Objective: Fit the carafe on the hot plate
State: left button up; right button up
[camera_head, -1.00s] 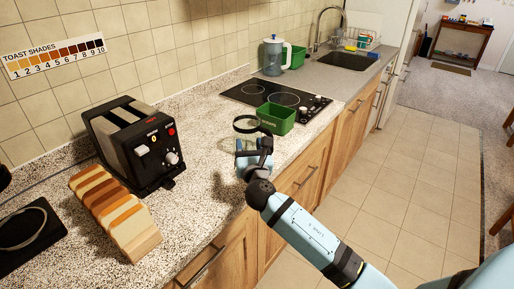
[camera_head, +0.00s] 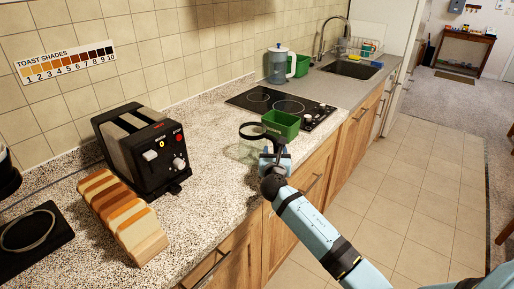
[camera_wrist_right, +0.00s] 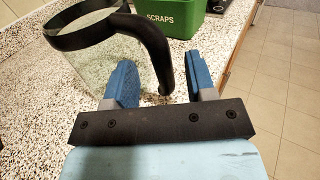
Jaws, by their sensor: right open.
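The carafe is clear glass with a black rim and black handle (camera_wrist_right: 150,45). It stands upright on the speckled counter, and its glass body (camera_head: 249,153) shows left of my right gripper in the head view. My right gripper (camera_head: 275,158) is open at the carafe's handle side. In the right wrist view the carafe's handle comes down between the fingertips (camera_wrist_right: 163,80), with a gap visible to the right finger. A black hot plate (camera_head: 32,230) with a pale ring lies at the left edge of the head view. My left gripper is not in view.
A black toaster (camera_head: 145,152) and a sliced loaf (camera_head: 122,218) stand between the carafe and the hot plate. A green scraps bin (camera_head: 281,124) is just behind the carafe. A black cooktop (camera_head: 262,98) and a pitcher (camera_head: 279,65) are farther back.

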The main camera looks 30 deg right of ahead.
jog(key=x, duration=0.4)
jog(key=shift+d+f, duration=0.1)
jog(key=shift+d, duration=0.05)
jog(key=shift+s, duration=0.1)
grip_shut()
